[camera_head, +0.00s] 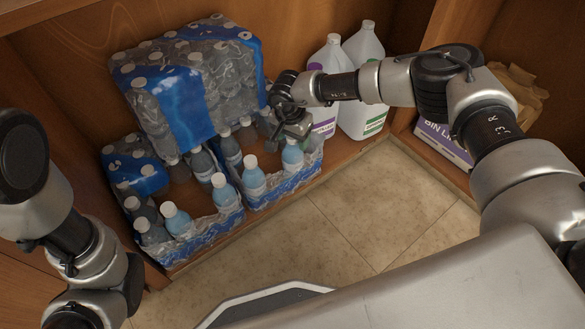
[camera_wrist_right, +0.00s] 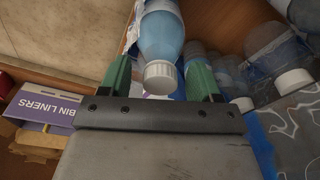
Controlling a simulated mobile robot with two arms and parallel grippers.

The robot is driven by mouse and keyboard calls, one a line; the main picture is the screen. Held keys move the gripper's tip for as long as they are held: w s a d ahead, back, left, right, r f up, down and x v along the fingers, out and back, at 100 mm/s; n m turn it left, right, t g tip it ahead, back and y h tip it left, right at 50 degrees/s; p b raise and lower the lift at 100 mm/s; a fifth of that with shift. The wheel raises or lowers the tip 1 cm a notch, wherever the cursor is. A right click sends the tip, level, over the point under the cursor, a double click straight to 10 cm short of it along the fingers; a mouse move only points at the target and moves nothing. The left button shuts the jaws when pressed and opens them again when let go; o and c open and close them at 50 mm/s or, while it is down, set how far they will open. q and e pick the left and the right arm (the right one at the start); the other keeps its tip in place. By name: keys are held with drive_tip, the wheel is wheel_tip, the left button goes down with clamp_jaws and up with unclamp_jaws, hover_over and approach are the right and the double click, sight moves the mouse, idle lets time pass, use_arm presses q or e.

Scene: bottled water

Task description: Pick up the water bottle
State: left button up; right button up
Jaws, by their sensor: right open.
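A water bottle with a white cap and pale blue water (camera_head: 292,156) stands at the right end of the right-hand pack, in the head view. My right gripper (camera_head: 295,127) is just above and behind it. In the right wrist view, the green fingers of the right gripper (camera_wrist_right: 161,80) are open, one on each side of this bottle's white cap (camera_wrist_right: 160,74) and blue shoulder (camera_wrist_right: 161,38). They look apart from it, and I cannot tell how deep they reach. My left arm shows at the left, but its gripper is out of view.
Open packs (camera_head: 205,226) hold several other bottles. A wrapped blue-and-grey bottle pack (camera_head: 185,95) sits behind. Two white jugs (camera_head: 362,80) stand right of the gripper, and a purple bin liners box (camera_head: 440,143) is farther right. The tiled floor (camera_head: 340,215) in front is clear.

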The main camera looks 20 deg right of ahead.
drive_tip(key=shift+f, duration=0.15)
clamp_jaws()
idle(0.4)
